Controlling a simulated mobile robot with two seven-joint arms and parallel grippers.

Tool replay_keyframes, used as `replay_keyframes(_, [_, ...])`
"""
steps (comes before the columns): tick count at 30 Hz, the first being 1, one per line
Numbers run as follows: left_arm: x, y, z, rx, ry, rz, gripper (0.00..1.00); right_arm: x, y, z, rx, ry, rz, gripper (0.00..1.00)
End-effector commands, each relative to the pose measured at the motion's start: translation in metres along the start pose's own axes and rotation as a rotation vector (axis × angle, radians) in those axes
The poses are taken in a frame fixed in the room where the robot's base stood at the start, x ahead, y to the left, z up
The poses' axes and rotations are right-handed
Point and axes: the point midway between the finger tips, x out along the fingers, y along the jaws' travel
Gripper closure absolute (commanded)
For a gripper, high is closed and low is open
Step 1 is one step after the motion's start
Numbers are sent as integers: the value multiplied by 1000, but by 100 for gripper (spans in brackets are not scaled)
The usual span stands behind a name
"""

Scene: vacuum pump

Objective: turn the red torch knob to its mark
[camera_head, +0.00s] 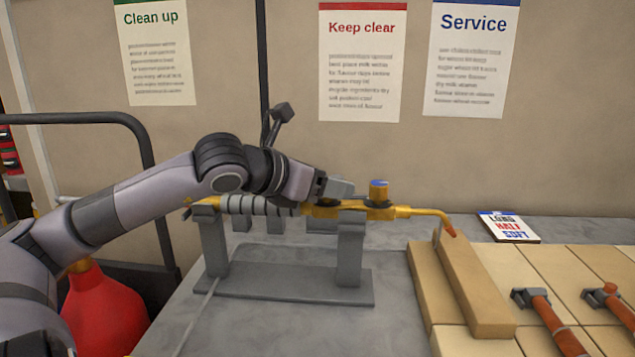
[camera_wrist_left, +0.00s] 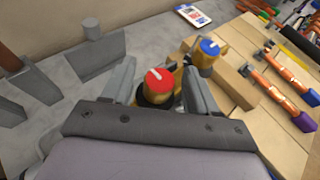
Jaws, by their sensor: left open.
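The brass torch (camera_head: 405,210) lies across a grey stand (camera_head: 350,250), its bent nozzle toward the right. In the left wrist view the red knob (camera_wrist_left: 159,82) shows between my left gripper's fingers, with a white line on its top. The blue knob (camera_wrist_left: 209,48) is beyond the right finger; in the head view it (camera_head: 379,185) stands up from the torch. My left gripper (camera_head: 337,188) is open, its fingers on either side of the red knob; I cannot tell whether they touch it. In the head view the gripper hides the red knob. I cannot make out its mark. My right gripper is not in view.
A card reading LONG, HALF, SOFT (camera_head: 508,227) lies on the bench behind. A red cylinder (camera_head: 100,310) stands at the lower left. The grey bench in front of the stand is clear.

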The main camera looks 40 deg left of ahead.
Motion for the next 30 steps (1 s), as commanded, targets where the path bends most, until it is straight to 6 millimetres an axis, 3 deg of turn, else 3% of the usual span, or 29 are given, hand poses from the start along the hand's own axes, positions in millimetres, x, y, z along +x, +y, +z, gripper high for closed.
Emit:
replay_keyframes(18, [-64,-1,-1,0,-1,-2,42,8,-3,6,10,0,-7,41])
replay_keyframes(30, [-69,0,-1,1,2,-1,42,8,-4,6,10,-2,-10,41])
